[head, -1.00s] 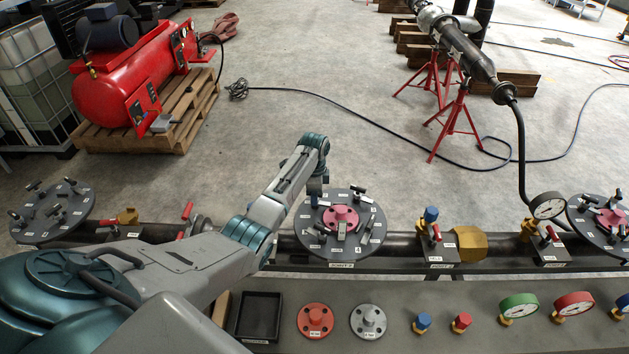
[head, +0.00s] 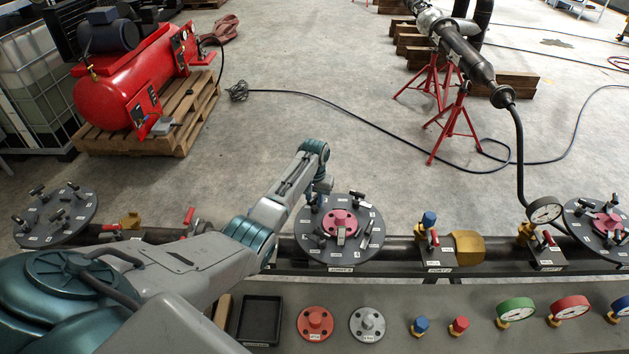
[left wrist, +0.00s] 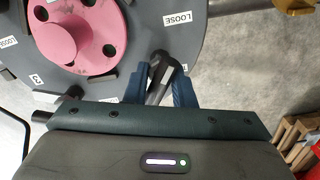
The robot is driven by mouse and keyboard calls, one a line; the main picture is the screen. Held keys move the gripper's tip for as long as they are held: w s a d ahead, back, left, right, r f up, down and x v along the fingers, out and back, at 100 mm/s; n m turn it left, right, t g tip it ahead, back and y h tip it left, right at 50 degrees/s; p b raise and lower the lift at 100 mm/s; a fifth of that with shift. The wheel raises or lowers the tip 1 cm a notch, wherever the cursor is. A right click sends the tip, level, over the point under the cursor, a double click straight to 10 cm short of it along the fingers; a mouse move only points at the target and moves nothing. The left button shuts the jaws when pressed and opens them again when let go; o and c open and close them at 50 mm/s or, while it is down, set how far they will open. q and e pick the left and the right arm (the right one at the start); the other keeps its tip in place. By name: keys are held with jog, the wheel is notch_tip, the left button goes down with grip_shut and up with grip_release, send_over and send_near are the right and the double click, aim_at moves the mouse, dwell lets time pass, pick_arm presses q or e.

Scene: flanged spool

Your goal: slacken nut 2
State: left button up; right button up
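The round dark flange (head: 318,257) with a pink hub plate (head: 338,222) lies on the pipe, ringed by several nuts with bar handles and small white labels. My left gripper (head: 322,190) reaches down at its upper left edge. In the left wrist view, the left gripper's two blue fingers (left wrist: 160,86) stand on either side of a dark handled nut (left wrist: 157,72) at the flange's rim. Whether they press on it is unclear. A "LOOSE" label (left wrist: 178,19) shows near it. The number of this nut is not readable. My right gripper is not in view.
A black tray (head: 246,330), a red flanged part (head: 315,322) and a grey flanged part (head: 367,323) are on the bench in front. Similar flanges stand at far left (head: 52,217) and far right (head: 603,222). Valves (head: 428,222) are right of the middle flange.

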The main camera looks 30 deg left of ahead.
aim_at(314, 197)
pick_arm(q)
jog(key=shift+n, duration=0.5)
jog(key=m, duration=0.3)
notch_tip(314, 197, up, 7)
jog(key=shift+s, duration=0.1)
dwell(0.9)
